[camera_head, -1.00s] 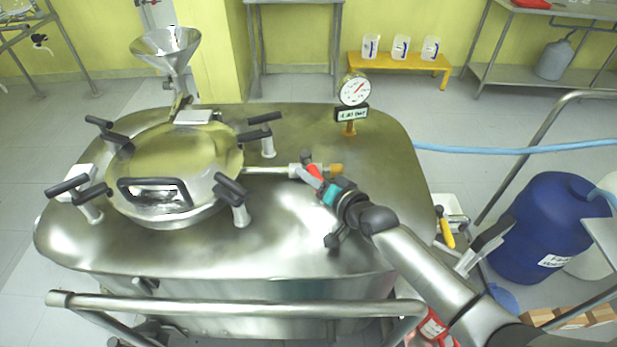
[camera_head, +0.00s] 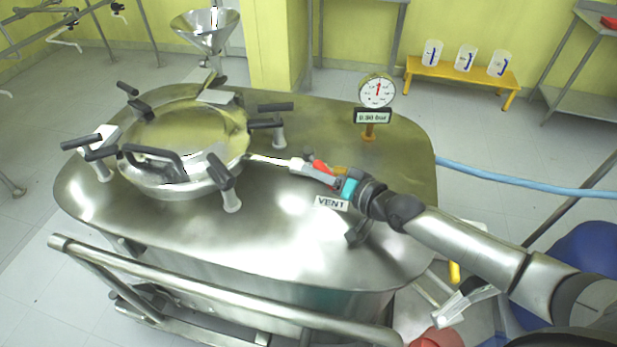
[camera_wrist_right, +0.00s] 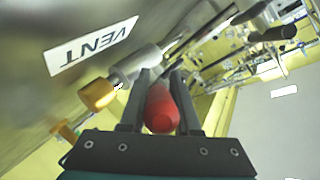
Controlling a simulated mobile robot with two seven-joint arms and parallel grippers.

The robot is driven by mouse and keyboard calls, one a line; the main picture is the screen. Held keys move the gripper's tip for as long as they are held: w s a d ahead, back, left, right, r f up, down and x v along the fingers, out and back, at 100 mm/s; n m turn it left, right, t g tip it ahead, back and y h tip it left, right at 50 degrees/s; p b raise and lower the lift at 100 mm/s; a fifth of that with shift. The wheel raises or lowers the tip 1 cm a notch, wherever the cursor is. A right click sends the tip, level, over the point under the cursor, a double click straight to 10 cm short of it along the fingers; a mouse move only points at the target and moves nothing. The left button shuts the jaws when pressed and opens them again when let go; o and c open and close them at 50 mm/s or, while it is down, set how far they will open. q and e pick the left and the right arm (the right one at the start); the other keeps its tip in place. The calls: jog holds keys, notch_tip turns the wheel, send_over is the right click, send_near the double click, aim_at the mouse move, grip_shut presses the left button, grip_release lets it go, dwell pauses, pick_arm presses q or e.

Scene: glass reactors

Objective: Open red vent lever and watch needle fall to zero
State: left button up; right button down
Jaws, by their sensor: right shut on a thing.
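The red vent lever (camera_head: 321,166) sits on the valve of the metal pipe (camera_head: 270,160) on the vessel top. In the head view it lies close to the pipe's line. My right gripper (camera_head: 341,182) is shut on the lever. In the right wrist view the red lever (camera_wrist_right: 161,108) is between the two dark fingers of my right gripper (camera_wrist_right: 161,85). A white VENT label (camera_head: 332,203) lies in front of the valve. The round gauge (camera_head: 377,90) stands behind, its red needle pointing about straight up. My left gripper is not in view.
The vessel top (camera_head: 290,240) is bare in front of the pipe. A round lid (camera_head: 187,140) with dark-handled clamps is on its left. An orange pipe end (camera_wrist_right: 97,94) is close beside my fingers. A metal rail (camera_head: 220,290) runs along the front. A blue hose (camera_head: 520,182) leads right.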

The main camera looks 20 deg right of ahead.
jog(key=shift+d+y, duration=0.15)
jog(key=shift+y, duration=0.15)
jog(key=c, duration=0.6)
grip_release()
jog(key=shift+s+f, duration=0.1)
jog(key=shift+f, duration=0.1)
